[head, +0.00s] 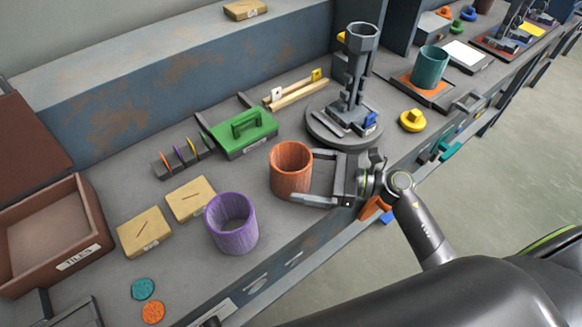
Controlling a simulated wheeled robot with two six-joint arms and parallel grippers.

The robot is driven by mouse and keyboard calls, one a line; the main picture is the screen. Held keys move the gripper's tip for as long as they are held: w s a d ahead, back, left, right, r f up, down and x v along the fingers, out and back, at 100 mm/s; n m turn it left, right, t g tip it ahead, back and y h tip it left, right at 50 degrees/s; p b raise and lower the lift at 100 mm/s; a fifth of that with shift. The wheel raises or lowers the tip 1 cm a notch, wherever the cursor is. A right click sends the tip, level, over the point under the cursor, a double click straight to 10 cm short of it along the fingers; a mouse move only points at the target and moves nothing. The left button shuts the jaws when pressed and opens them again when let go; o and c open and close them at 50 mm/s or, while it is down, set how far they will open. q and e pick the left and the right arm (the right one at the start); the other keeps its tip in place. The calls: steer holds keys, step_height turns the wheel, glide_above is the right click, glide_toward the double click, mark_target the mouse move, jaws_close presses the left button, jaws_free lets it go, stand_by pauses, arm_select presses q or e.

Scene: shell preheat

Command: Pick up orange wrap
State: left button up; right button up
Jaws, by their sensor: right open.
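The orange wrap (291,170) is an upright, hollow, ribbed cylinder standing on the grey bench, near the middle of the head view. My right gripper (302,177) comes in from the right and is open, with its fingers reaching along the far and near sides of the wrap's right part. I cannot tell whether either finger touches it. My left gripper is not in view.
A purple hollow cylinder (231,222) stands to the left of the wrap. A green block with a handle (242,131) and a round grey stand (346,123) are behind it. A yellow knob (412,120) sits to the right. Bare bench lies between the wrap and the front edge.

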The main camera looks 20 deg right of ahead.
mark_target(289, 156)
steer(key=p+x, duration=0.1)
steer(key=x, duration=0.3)
steer(key=c, duration=1)
